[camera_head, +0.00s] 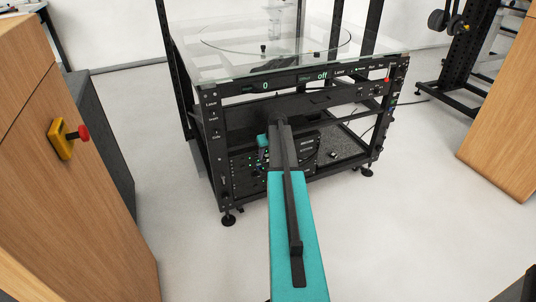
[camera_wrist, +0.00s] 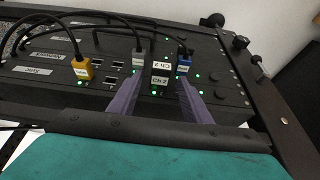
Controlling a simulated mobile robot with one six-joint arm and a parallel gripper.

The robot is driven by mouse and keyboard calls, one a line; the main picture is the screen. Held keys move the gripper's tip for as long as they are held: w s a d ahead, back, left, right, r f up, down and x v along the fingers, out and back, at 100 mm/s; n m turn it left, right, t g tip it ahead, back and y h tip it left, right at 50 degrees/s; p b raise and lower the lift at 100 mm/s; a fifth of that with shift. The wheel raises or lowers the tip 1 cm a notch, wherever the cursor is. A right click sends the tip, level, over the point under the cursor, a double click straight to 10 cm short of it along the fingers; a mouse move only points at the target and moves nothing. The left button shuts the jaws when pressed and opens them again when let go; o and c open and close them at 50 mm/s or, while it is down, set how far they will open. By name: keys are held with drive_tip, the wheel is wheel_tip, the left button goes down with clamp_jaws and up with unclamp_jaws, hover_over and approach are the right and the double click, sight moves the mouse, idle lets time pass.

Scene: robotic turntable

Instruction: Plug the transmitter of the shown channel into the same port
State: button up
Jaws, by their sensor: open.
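In the wrist view a black transmitter (camera_wrist: 160,75) with white "Ch 2" labels stands on the black panel (camera_wrist: 220,75). My gripper (camera_wrist: 158,92) is open, with one dark finger to the left of the transmitter and one to the right. I cannot tell whether either finger touches it. A yellow plug (camera_wrist: 82,68), a white-grey plug (camera_wrist: 138,58) and a blue plug (camera_wrist: 183,66) sit on the same panel with black cables. Small ports (camera_wrist: 113,72) with green lights lie between the yellow plug and my left finger.
The black rack (camera_head: 215,150) carries a glass top (camera_head: 200,60) with a turntable. Its front display (camera_head: 300,80) shows "0" and "off". A wooden cabinet (camera_head: 70,200) with a red knob stands at left, another (camera_head: 505,140) at right.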

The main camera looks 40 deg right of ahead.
drive_tip(key=p+v, duration=0.3)
drive_tip(key=v, duration=1)
drive_tip(key=shift+r, duration=0.4)
drive_tip(key=shift+s, duration=0.15)
idle(0.3)
